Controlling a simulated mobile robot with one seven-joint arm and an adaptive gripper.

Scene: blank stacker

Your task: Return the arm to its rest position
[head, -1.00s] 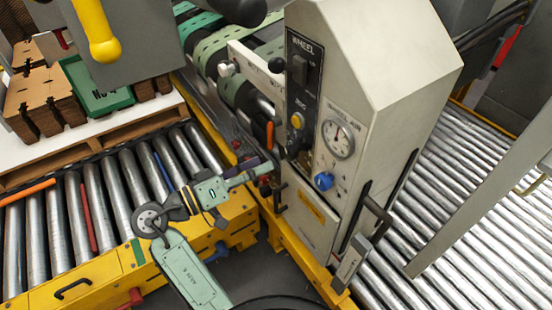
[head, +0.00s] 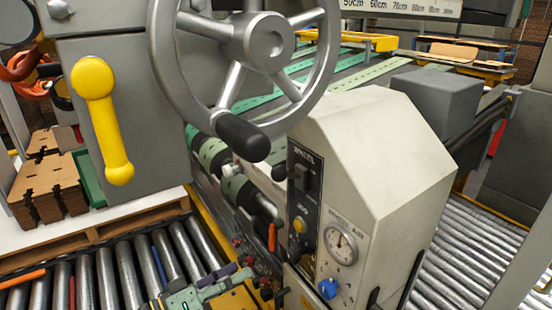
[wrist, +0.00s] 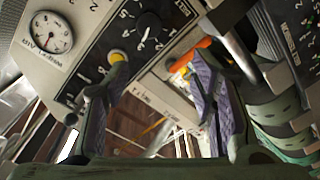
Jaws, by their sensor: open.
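My gripper (head: 222,282) shows at the bottom of the head view, low in front of the stacker's control column (head: 370,160). I cannot tell whether a finger touches the panel.
A large grey handwheel (head: 258,40) with a black knob hangs above the column. A yellow handle (head: 102,120) is at upper left. Roller conveyors lie at left (head: 105,280) and right (head: 465,235). Cardboard stacks (head: 48,185) sit at far left. A pressure gauge (head: 341,246) faces forward.

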